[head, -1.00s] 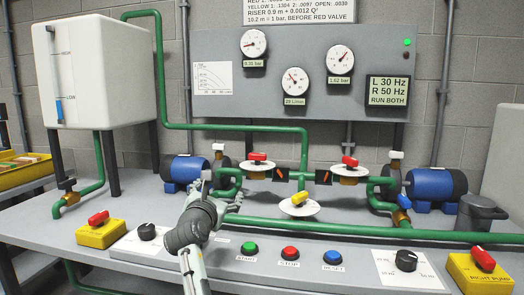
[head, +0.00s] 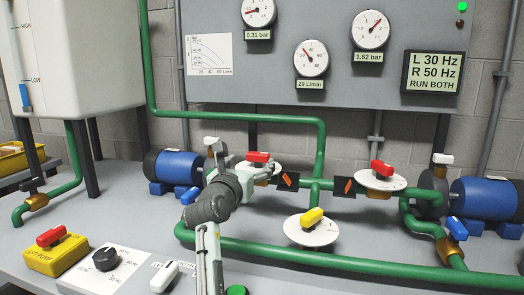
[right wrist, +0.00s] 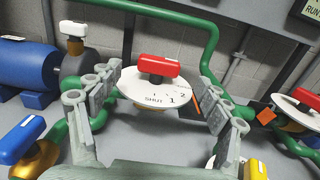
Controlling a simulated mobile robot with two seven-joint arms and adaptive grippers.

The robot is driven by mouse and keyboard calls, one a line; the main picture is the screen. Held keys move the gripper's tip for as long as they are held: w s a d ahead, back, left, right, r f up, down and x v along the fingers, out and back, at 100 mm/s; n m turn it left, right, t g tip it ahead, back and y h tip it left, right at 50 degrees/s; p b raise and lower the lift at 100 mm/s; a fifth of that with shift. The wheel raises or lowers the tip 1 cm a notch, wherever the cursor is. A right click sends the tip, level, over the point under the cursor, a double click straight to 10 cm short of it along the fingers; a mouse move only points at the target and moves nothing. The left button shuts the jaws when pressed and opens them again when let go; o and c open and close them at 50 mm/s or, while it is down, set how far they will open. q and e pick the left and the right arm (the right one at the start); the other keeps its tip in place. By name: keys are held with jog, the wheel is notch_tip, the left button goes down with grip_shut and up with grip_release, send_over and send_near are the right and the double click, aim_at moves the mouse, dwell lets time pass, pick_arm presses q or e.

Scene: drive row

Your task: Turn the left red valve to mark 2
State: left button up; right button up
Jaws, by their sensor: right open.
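The left red valve (head: 258,157) is a red bar handle over a round white dial (right wrist: 135,92) on the green pipe. The dial, in the right wrist view, reads SHUT, 1 and 2 along its near rim. The handle (right wrist: 157,66) lies roughly left to right; which mark it points at I cannot tell. My right gripper (head: 256,172) is close in front of the valve. In the right wrist view, the open gripper (right wrist: 154,76) has one finger on each side of the dial, with nothing clamped. My left gripper is out of view.
A second red valve (head: 381,168) stands to the right and a yellow valve (head: 312,216) in front. A blue pump (head: 180,168) is at left. A green pipe (head: 345,265) crosses the bench front. The gauge panel (head: 290,93) stands behind.

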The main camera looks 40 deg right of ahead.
aim_at(257, 154)
jog(key=x, duration=0.7)
jog(key=shift+w+d, duration=0.2)
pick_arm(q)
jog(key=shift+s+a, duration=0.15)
pick_arm(e)
jog(key=shift+r, duration=0.1)
jog(key=shift+c, duration=0.3)
jog(key=c, duration=1.1)
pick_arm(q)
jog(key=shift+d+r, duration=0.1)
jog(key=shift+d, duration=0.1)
